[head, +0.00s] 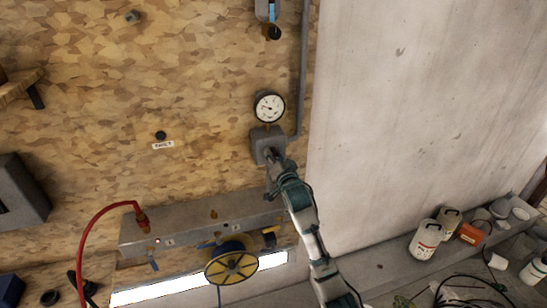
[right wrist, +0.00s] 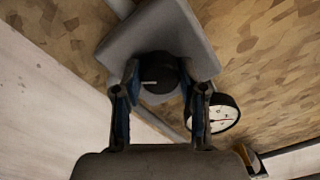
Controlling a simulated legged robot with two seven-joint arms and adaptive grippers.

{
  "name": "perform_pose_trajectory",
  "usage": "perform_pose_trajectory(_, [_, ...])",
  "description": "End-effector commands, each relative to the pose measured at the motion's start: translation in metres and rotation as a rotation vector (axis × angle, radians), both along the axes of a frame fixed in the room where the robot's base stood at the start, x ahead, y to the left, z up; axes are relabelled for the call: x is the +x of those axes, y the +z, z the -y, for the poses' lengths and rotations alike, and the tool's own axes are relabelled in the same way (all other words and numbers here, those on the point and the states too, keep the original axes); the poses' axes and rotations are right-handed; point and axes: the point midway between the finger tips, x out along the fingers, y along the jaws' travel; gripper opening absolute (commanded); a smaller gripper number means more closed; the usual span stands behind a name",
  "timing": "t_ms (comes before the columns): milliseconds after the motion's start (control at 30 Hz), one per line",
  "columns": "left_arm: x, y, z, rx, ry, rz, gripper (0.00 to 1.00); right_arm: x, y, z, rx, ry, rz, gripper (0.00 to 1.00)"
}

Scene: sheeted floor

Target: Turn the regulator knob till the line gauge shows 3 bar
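The round white line gauge (head: 269,107) is on the wooden wall above the grey regulator body (head: 257,147). Its needle points roughly left in the head view; the numbers are too small to read. The gauge also shows tilted in the right wrist view (right wrist: 222,114). My right gripper (head: 272,157) is at the front of the regulator. In the right wrist view its two fingers (right wrist: 160,82) stand on either side of the dark regulator knob (right wrist: 157,73) and appear to touch it. A pale mark shows on the knob's face. My left gripper is out of view.
A grey pipe (head: 303,70) runs up from the regulator's right. The pale wall at right is clear.

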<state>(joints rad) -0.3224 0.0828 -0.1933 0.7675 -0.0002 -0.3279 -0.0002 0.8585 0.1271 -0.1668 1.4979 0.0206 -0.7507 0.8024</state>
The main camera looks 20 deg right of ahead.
Motion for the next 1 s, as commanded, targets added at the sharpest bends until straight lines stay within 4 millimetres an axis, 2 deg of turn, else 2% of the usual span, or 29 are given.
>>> perform_pose_trajectory(33, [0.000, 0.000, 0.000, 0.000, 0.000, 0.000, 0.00, 0.000, 0.000, 0.000, 0.000, -0.001, 0.001, 0.58])
perform_pose_trajectory(67, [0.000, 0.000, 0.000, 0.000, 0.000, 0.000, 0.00, 0.000, 0.000, 0.000, 0.000, -0.001, 0.001, 0.64])
perform_pose_trajectory(467, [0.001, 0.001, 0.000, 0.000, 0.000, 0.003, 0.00, -0.006, -0.001, 0.000, 0.000, 0.001, -0.001, 0.64])
perform_pose_trajectory(567, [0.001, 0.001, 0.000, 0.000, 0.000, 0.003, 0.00, -0.019, -0.001, 0.000, 0.001, 0.001, 0.000, 0.64])
perform_pose_trajectory(900, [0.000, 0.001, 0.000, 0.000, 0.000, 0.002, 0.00, -0.090, -0.002, 0.003, 0.000, 0.001, 0.000, 0.64])
perform_pose_trajectory(1000, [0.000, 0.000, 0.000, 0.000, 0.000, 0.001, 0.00, -0.105, -0.002, 0.004, 0.000, 0.001, -0.001, 0.64])
